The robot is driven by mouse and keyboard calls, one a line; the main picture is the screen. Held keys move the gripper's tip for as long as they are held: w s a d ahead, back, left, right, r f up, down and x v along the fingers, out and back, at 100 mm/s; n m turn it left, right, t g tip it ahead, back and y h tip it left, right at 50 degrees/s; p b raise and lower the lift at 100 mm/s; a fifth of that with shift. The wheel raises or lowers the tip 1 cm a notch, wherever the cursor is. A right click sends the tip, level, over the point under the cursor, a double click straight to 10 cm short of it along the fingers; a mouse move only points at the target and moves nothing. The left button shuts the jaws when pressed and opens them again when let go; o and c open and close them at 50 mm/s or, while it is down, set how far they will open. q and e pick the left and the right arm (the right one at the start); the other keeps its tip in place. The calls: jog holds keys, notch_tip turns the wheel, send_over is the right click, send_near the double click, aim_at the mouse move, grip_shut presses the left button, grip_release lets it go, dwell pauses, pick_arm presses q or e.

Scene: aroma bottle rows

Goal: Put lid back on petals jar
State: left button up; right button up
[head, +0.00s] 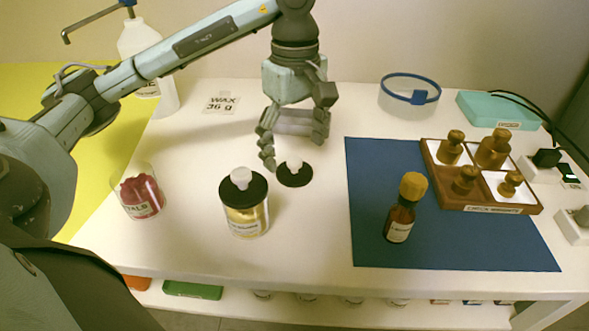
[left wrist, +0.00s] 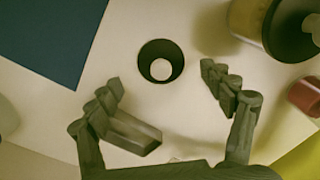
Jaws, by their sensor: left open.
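The petals jar (head: 140,197) is a clear glass jar of red petals, standing open at the left front of the white table; part of it shows at the right edge of the left wrist view (left wrist: 306,97). A round black lid with a white knob (head: 294,175) lies on the table, knob up, right of a gold jar. It also shows in the left wrist view (left wrist: 161,62). My left gripper (head: 294,150) is open and empty, just behind and above this lid. In the left wrist view (left wrist: 160,78) the lid shows between and beyond the fingertips. My right gripper is not in view.
The gold jar (head: 245,215), wearing a similar black lid, stands between the petals jar and the loose lid. A brown bottle (head: 400,220) stands on the blue mat (head: 375,190). A wooden weight tray (head: 455,195) is at right. A blue-rimmed container (head: 405,100) stands behind.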

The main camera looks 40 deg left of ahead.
aim_at(294, 161)
pick_arm(q)
notch_tip(294, 161, down, 3)
jog(key=shift+s+f, duration=0.1)
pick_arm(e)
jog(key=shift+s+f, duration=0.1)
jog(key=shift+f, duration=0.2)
pick_arm(q)
jog(key=c, duration=1.2)
jog(key=shift+o, duration=0.2)
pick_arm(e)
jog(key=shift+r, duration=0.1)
